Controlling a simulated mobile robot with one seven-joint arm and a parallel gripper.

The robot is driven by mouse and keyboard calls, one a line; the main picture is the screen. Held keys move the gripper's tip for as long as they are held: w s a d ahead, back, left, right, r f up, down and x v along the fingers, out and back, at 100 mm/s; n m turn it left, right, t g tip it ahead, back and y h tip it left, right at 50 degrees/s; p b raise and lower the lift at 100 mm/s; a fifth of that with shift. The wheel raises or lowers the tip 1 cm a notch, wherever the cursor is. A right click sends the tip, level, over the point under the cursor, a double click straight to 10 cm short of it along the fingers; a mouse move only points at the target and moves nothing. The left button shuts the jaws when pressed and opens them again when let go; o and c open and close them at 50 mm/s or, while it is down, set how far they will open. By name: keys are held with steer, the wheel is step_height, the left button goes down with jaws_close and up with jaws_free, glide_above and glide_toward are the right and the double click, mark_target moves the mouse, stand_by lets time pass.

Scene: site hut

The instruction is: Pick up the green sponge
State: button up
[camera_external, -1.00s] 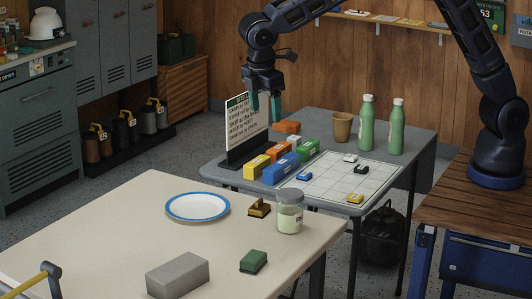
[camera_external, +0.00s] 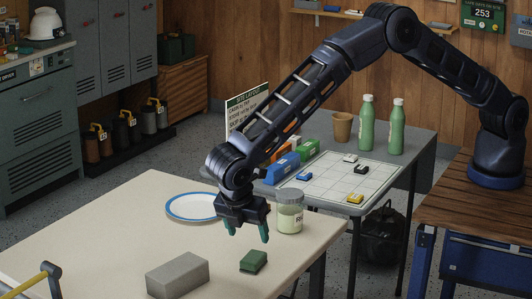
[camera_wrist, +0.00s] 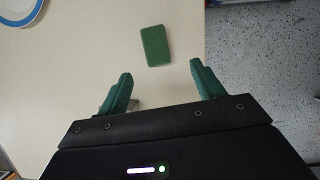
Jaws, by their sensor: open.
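The green sponge (camera_external: 253,261) lies flat on the cream table near its right side. In the wrist view the sponge (camera_wrist: 155,46) is a green rectangle just beyond the fingertips, between their lines. My gripper (camera_external: 250,232) points down above the table, behind and above the sponge, and apart from it. In the wrist view my gripper (camera_wrist: 160,75) has its two teal fingers spread wide with nothing between them.
A grey block (camera_external: 178,275) lies left of the sponge. A lidded jar (camera_external: 290,212) stands close to the right of my gripper. A blue-rimmed plate (camera_external: 185,206) lies behind it. The table's right edge (camera_wrist: 204,40) is close to the sponge.

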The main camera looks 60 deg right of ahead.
glide_above(253, 257)
steer(key=a, duration=0.2)
steer(key=f, duration=0.2)
steer(key=s+f, duration=0.1)
steer(key=f, duration=0.1)
steer(key=shift+a+f, duration=0.2)
steer(key=shift+f, duration=0.1)
steer(key=shift+w+x, duration=0.25)
steer(key=shift+x, duration=1.05)
steer(key=shift+w+x, duration=0.2)
steer(key=shift+x, duration=1.15)
steer(key=c, duration=1)
steer(key=shift+c, duration=0.2)
